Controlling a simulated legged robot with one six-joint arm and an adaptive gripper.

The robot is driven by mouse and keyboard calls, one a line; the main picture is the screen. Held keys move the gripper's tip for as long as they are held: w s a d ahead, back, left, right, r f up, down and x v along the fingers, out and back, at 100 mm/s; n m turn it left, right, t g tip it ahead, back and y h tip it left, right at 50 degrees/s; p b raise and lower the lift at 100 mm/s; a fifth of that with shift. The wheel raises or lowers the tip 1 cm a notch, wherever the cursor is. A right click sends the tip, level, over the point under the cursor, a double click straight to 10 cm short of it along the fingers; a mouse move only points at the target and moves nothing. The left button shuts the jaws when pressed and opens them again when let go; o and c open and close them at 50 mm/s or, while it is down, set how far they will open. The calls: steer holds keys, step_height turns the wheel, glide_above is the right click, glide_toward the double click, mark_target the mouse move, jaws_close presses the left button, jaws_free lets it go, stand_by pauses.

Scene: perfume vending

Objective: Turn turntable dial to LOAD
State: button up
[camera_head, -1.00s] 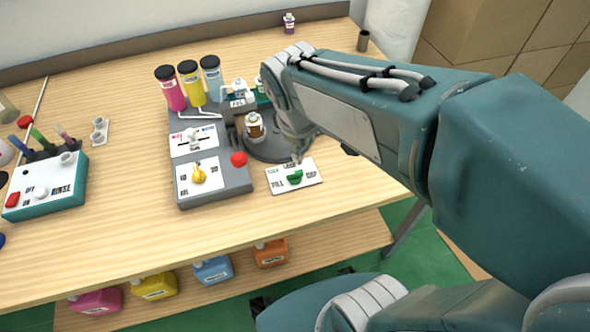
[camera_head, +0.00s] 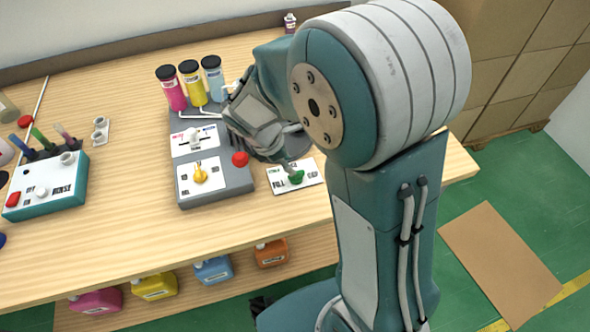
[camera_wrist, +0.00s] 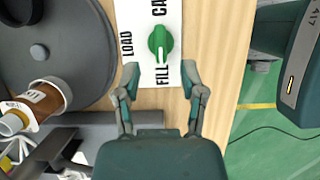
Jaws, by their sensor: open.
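The green turntable dial (camera_head: 296,177) sits on a white label plate (camera_head: 276,182) at the table's front right, beside the grey control box. In the wrist view the green dial (camera_wrist: 160,42) has a white pointer mark, with LOAD to its left, FILL toward my gripper and a partly cut-off word beginning CA on the far side. The pointer seems to face FILL. My gripper (camera_wrist: 160,82) is open, its two fingers spread on either side of the plate's near end, with the dial ahead between them. Whether a fingertip touches the dial I cannot tell.
The round grey turntable (camera_wrist: 75,40) lies left of the dial, with a brown bottle (camera_wrist: 42,98) on it. The grey control box (camera_head: 215,185) has a red button (camera_head: 240,159) and a yellow knob (camera_head: 200,174). Pink, yellow and blue bottles stand behind.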

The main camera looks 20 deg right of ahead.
mark_target(296, 176)
steer(key=x, duration=0.5)
steer(key=shift+a, duration=0.1)
steer(key=shift+c, duration=0.3)
jaws_close()
